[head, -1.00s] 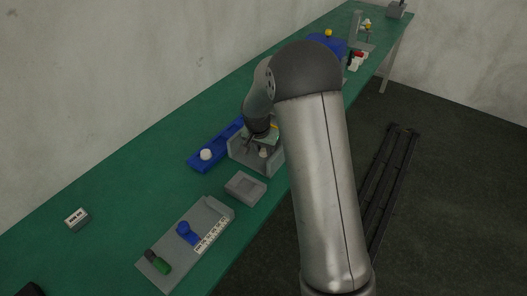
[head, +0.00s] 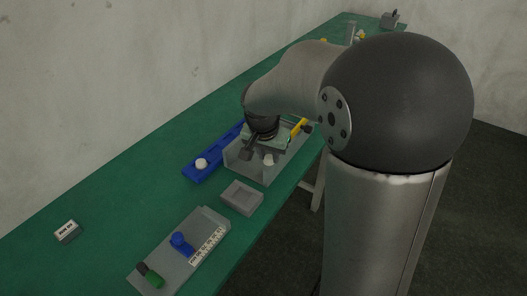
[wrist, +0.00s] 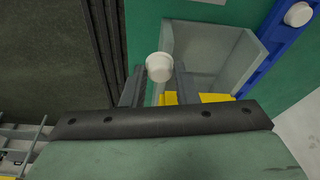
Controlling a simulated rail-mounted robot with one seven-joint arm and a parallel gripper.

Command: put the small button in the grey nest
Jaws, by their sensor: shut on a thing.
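My gripper (wrist: 158,82) is shut on a small white round button, which shows at the fingertips in the wrist view (wrist: 159,66). In the head view my gripper (head: 258,150) is at the clear-grey open box, with the white button (head: 268,159) below its fingers. I cannot tell exactly how high the button is above the box floor. The grey nest (head: 257,207) is a low block with a shallow recess, in front of the box. The recess looks empty.
The grey box (head: 240,167) has upright walls; it also shows in the wrist view (wrist: 240,58). A blue tray (head: 196,176) behind it holds another white round piece (head: 201,163). A grey board (head: 205,225) with blue and green parts lies at the front.

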